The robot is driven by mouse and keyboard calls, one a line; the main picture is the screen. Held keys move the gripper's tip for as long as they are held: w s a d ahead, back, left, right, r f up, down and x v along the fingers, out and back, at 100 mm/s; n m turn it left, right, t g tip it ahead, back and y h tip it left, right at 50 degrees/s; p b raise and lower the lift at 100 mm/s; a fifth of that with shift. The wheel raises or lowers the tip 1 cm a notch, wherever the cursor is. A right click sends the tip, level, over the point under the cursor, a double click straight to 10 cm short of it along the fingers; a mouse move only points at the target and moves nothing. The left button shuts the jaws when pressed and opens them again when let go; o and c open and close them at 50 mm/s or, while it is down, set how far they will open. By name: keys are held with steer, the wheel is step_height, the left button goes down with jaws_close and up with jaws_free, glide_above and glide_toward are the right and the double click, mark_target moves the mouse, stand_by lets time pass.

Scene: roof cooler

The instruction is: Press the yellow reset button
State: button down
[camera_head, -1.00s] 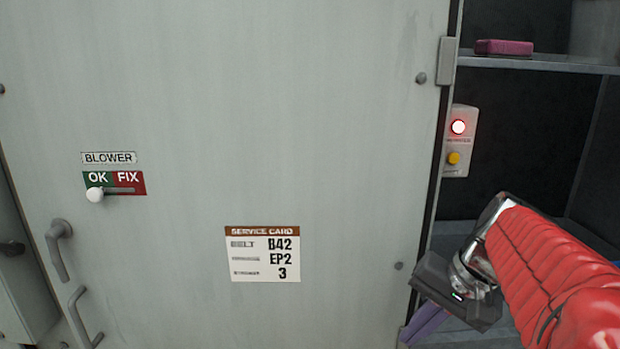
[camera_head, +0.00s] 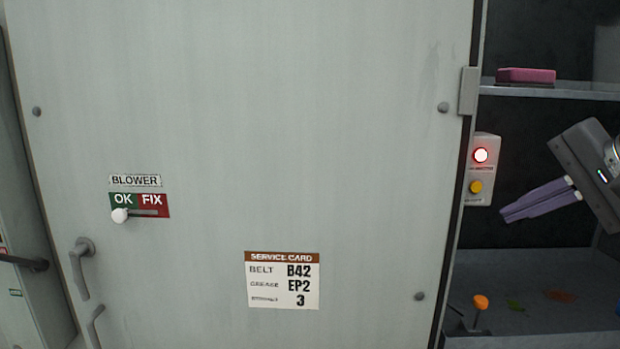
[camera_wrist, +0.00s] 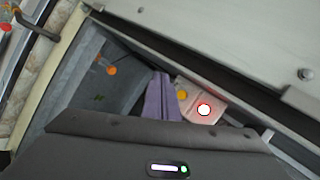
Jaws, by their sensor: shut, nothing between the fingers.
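The yellow reset button (camera_head: 475,187) sits on a small pale control box (camera_head: 487,140) at the right edge of the big grey panel. A lit red-rimmed lamp (camera_head: 481,155) is just above it. My gripper (camera_head: 503,214) has purple fingers that are shut and empty. It is to the right of the box and slightly below the button, fingertips pointing left toward it, with a gap in the picture. In the wrist view the yellow button (camera_wrist: 182,95) and the lit lamp (camera_wrist: 204,110) show just right of the purple fingers (camera_wrist: 162,85).
The grey panel carries a blower slider (camera_head: 120,215) and a service card (camera_head: 282,280). Right of it is an open dark bay with a pink block (camera_head: 526,76) on a shelf (camera_head: 550,91). An orange-knobbed lever (camera_head: 481,302) stands on the bay floor below.

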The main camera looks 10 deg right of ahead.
steer(key=shift+w+d, duration=0.4)
steer(key=shift+w, duration=1)
steer(key=shift+w+d, duration=0.45)
steer(key=shift+w, duration=1)
steer(key=shift+w+d, duration=0.4)
steer(key=shift+w, duration=1)
steer(key=shift+w+d, duration=0.25)
steer(key=shift+w, duration=0.5)
steer(key=shift+s, duration=0.1)
steer(key=shift+s+a, duration=0.25)
steer(key=shift+s, duration=0.5)
steer(key=shift+s+a, duration=0.25)
steer(key=shift+s, duration=0.55)
steer(key=shift+s+a, duration=0.25)
steer(key=shift+s, duration=0.55)
steer(key=shift+s+a, duration=0.25)
steer(key=shift+s, duration=0.55)
